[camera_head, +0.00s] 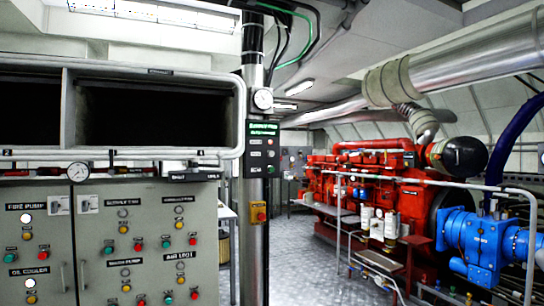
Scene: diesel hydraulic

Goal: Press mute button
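No button that I can read as "mute" shows; most labels are too small. A dark control box (263,160) with a green-lettered sign and small buttons is fixed to the metal column. Below it is a yellow box (258,207) with a red button. At the left, grey control cabinets (98,272) carry several red, green, yellow and white buttons or lamps. My gripper is not in view.
A red diesel engine (345,163) with a blue unit (474,242) stands at the right behind a pale railing (448,182). Round gauges sit on the column (263,99) and cabinet top (78,172). Open grey floor (300,262) lies between column and engine.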

